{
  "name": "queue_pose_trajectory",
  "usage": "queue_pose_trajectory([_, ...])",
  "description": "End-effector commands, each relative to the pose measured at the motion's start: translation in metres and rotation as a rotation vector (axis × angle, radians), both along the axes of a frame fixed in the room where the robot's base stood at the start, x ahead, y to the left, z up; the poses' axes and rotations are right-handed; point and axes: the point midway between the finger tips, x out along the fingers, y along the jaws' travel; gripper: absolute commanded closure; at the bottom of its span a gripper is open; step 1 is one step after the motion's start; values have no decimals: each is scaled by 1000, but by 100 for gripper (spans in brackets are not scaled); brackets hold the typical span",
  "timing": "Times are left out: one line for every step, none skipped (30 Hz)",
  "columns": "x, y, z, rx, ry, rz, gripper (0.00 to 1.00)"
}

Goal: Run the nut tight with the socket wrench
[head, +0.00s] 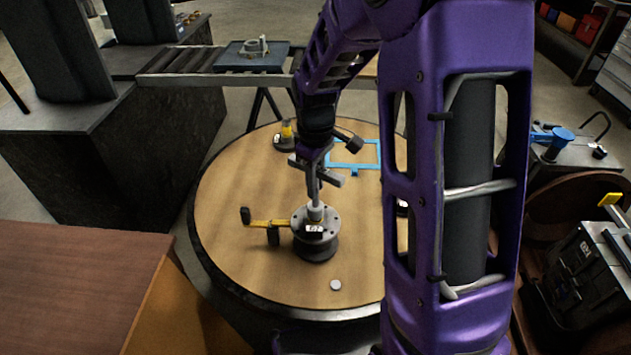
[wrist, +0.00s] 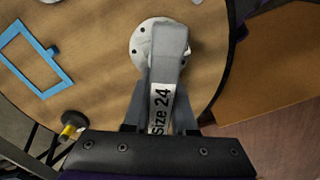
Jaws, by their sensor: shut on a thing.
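My gripper (head: 319,172) points down over the round wooden-topped table and is shut on a grey socket wrench (head: 315,190). In the wrist view my gripper (wrist: 160,114) holds the wrench (wrist: 168,55), whose label reads "Size 24". The wrench stands roughly upright, its lower end at the top centre of a grey round flanged part (head: 315,245) with a white label. The flange (wrist: 142,38) shows partly behind the wrench in the wrist view, with holes around its rim. The nut is hidden under the wrench, so I cannot see how it is seated.
A yellow bar with black ends (head: 264,223) reaches left from the flanged part. A blue frame (head: 355,168), a black-and-yellow piece (head: 286,134) and a small white disc (head: 335,285) are on the table (head: 230,190). Its left side is clear; my arm hides its right side.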

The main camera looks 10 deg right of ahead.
Motion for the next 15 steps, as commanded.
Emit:
queue_pose_trajectory([0, 0, -5, 0, 0, 0, 100])
queue_pose_trajectory([0, 0, -6, 0, 0, 0, 100])
queue_pose_trajectory([0, 0, -9, 0, 0, 0, 100])
queue_pose_trajectory([0, 0, -11, 0, 0, 0, 100])
queue_pose_trajectory([0, 0, -12, 0, 0, 0, 100])
queue_pose_trajectory([0, 0, -14, 0, 0, 0, 100])
queue_pose_trajectory([0, 0, -12, 0, 0, -1, 100])
queue_pose_trajectory([0, 0, -11, 0, 0, -3, 100])
queue_pose_trajectory([0, 0, -11, 0, 0, -14, 100])
queue_pose_trajectory([0, 0, -12, 0, 0, -31, 100])
queue_pose_trajectory([0, 0, -12, 0, 0, -57, 100])
queue_pose_trajectory([0, 0, -12, 0, 0, -102, 100])
queue_pose_trajectory([0, 0, -12, -1, -1, -143, 100])
queue_pose_trajectory([0, 0, -12, -1, -1, -187, 100])
queue_pose_trajectory([0, 1, -12, -1, -1, -246, 100])
